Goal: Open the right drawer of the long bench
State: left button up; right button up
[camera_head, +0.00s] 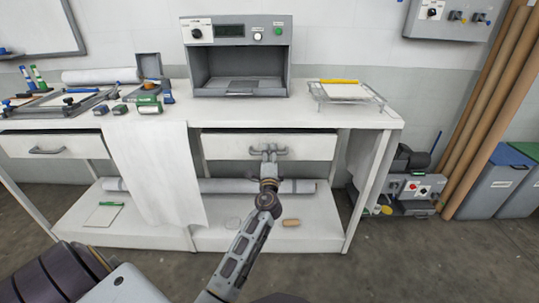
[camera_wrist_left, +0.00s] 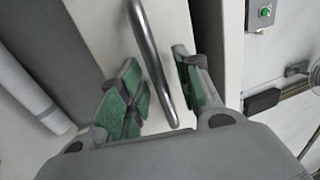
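The long bench (camera_head: 380,119) spans the head view and has two white drawers. The right drawer (camera_head: 225,147) looks closed or nearly so. Its grey bar handle (camera_head: 285,151) shows in the middle of its front, partly hidden by my left gripper (camera_head: 269,152). In the left wrist view the metal handle (camera_wrist_left: 157,55) runs between the two green-padded fingers of my left gripper (camera_wrist_left: 160,85). The fingers are apart, with gaps visible beside the bar. The left drawer (camera_head: 75,146) has its own handle and looks closed. My right gripper is in neither view.
The lower shelf (camera_head: 225,236) holds a roll. A pump-like machine (camera_head: 412,190) and bins (camera_head: 498,182) stand right. Floor is clear in front.

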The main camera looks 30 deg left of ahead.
pick_arm(q)
jog(key=shift+c, duration=0.4)
grip_shut()
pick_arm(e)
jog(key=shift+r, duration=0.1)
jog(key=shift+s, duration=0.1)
